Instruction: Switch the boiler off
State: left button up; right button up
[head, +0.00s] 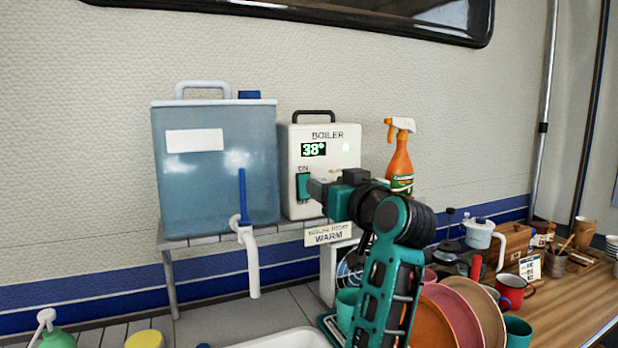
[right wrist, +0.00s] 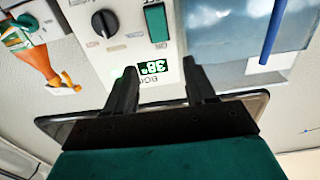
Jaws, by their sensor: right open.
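The white boiler (head: 342,142) stands on a raised shelf, with a black handle and a lit green display (head: 313,149) reading 38°. Its green rocker switch (head: 303,186) is under an "ON" label; it also shows in the right wrist view (right wrist: 157,22). A small green light (head: 346,146) glows on the panel. My right gripper (head: 314,190) is in front of the panel by the switch, and the arm hides the lower right of the boiler. In the wrist view my right gripper (right wrist: 159,76) is open and empty, its fingertips either side of the display. A black knob (right wrist: 105,23) is beside the switch.
A blue water tank (head: 215,185) with a white tap (head: 249,250) stands left of the boiler. An orange spray bottle (head: 400,160) stands to its right. Plates (head: 481,300), cups and a red mug (head: 512,289) crowd the counter at lower right.

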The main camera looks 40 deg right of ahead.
aim_at(305, 175)
jog(key=x, duration=0.8)
jog(key=shift+w, duration=0.4)
pick_arm(q)
jog(key=shift+r, duration=0.25)
pick_arm(e)
jog(key=shift+w+d, duration=0.1)
jog(key=shift+w, duration=0.05)
pick_arm(q)
jog(key=shift+w, duration=0.1)
pick_arm(e)
jog(key=shift+f, duration=0.1)
grip_shut()
jog(key=t+b, duration=0.1)
jog(key=b, duration=0.2)
jog(key=f+t+h+b, duration=0.1)
jog(key=t+b, duration=0.1)
jog(key=b, duration=0.1)
jog(key=shift+s, duration=0.3)
pick_arm(q)
jog(key=shift+w+d+f+h, duration=0.2)
jog(key=shift+w+d+f, duration=0.15)
jog(key=shift+d+f, duration=0.35)
jog(key=shift+w+d+f+h, duration=0.25)
jog(key=shift+d+f, duration=0.2)
jog(key=shift+f, duration=0.35)
pick_arm(e)
jog(key=shift+r, duration=0.1)
